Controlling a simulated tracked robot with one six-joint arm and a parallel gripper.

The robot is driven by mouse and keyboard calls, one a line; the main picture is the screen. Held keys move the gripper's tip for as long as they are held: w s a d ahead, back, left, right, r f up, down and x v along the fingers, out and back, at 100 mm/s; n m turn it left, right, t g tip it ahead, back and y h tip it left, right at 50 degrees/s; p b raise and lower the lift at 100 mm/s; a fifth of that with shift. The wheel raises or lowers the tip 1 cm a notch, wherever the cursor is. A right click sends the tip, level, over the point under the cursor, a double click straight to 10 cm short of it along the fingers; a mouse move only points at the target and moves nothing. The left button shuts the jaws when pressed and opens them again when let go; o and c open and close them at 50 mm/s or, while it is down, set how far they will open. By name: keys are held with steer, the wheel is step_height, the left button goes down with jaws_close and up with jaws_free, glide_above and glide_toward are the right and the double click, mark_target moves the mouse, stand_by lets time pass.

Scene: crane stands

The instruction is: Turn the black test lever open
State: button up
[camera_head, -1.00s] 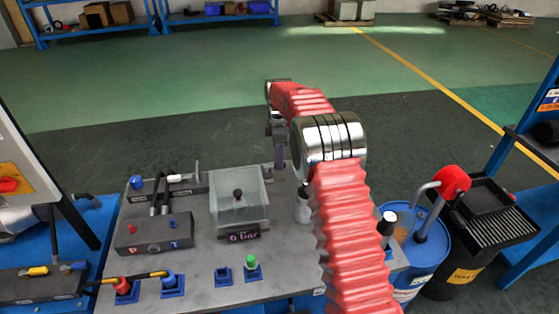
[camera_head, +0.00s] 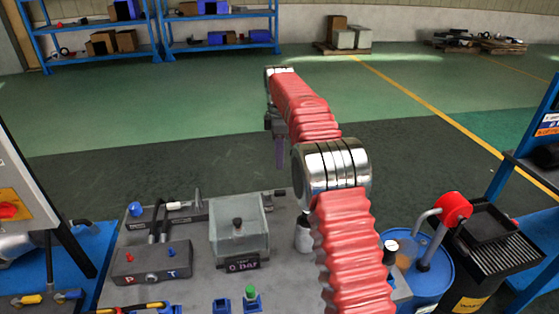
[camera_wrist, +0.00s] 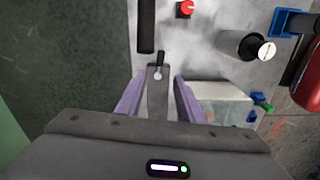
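In the wrist view a black bar-shaped handle (camera_wrist: 147,25) lies above the fingers at the bench's edge. A small black lever (camera_wrist: 160,58) with a bright round pivot sits at the end of a grey bar between the fingers. I cannot tell for sure which one is the test lever. My gripper (camera_wrist: 158,84) is open, its purple fingers apart on either side of the grey bar; whether they touch it is unclear. In the head view my gripper (camera_head: 280,155) hangs above the bench's far edge, and the arm hides part of the bench beyond it.
A clear box (camera_head: 238,225) with a display reading about "0 bar" stands on the grey bench. A white bottle-like cylinder (camera_head: 303,238) is beside it. A hose block (camera_head: 152,262) is at left, a blue drum (camera_head: 428,262) at right. The floor beyond is free.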

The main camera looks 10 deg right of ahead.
steer(key=shift+c, duration=0.3)
steer(key=shift+s+r, duration=0.1)
steer(key=shift+r, duration=0.15)
steer(key=c, duration=0.3)
steer(key=s+r+m, duration=0.1)
steer(key=s+r, duration=0.1)
steer(key=r, duration=0.1)
steer(key=s+r+m+t, duration=0.1)
steer(key=s+r, duration=0.2)
steer(key=s+r+m, duration=0.1)
steer(key=s+r, duration=0.2)
steer(key=shift+a+m, duration=0.15)
steer(key=shift+m, duration=0.25)
jaws_close()
steer(key=s+r+m+t, duration=0.2)
steer(key=s+m, duration=0.2)
steer(key=s, duration=0.8)
steer(key=s+r+m+t, duration=0.15)
steer(key=s+m, duration=0.25)
steer(key=s, duration=0.8)
steer(key=s+f+m+t, duration=0.1)
steer(key=s+f+m, duration=0.3)
steer(key=s, duration=0.8)
step_height(320, 180, down, 3)
steer(key=shift+s+a+r+m, duration=0.1)
steer(key=shift+s+a+m, duration=0.1)
steer(key=shift+s+m, duration=0.1)
